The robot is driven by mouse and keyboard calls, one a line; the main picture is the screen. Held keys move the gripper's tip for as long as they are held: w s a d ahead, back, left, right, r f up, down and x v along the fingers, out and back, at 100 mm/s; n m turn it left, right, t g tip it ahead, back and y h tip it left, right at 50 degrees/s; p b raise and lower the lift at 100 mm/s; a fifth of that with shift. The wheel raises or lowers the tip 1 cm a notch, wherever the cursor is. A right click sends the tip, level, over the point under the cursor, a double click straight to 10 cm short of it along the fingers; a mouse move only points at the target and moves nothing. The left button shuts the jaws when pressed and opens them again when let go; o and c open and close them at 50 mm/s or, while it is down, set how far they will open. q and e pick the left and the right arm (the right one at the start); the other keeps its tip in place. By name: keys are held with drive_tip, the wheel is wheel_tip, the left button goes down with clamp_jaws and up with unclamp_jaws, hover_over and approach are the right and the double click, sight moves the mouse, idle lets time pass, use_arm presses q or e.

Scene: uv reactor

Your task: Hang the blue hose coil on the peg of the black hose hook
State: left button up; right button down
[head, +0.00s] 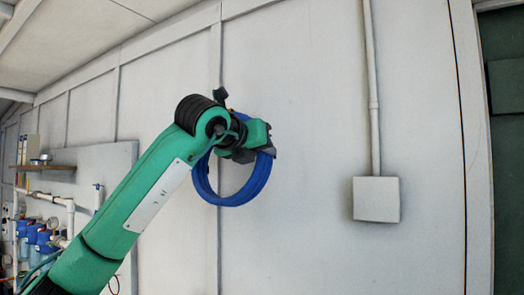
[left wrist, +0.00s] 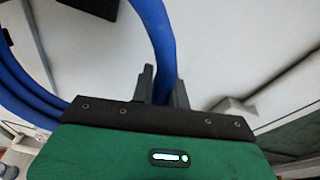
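The blue hose coil (head: 240,199) hangs as an upright ring from my left gripper (head: 268,143) in front of the pale wall. In the left wrist view the blue hose (left wrist: 162,45) passes between the two dark fingers of the left gripper (left wrist: 163,88), which are shut on it. A small black part (head: 220,96), likely the black hose hook, shows just above my wrist; my arm hides what is below it. A dark block (left wrist: 95,8), likely the same hook, shows at the top of the left wrist view. The peg cannot be made out. My right gripper is not in view.
A grey wall box (head: 377,200) with a vertical conduit (head: 373,90) is to the right of the coil. A shelf (head: 45,168), pipes and blue filter housings (head: 45,240) are at the far left. The wall between coil and box is bare.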

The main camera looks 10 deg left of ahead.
use_arm(q)
drive_tip(key=o, duration=0.5)
drive_tip(key=shift+d+f, duration=0.1)
drive_tip(key=shift+d, duration=0.1)
drive_tip(key=shift+s+a+b, duration=0.3)
drive_tip(key=shift+s+b, duration=0.1)
drive_tip(key=shift+b+v, duration=2.65)
drive_tip(key=shift+v, duration=3.8)
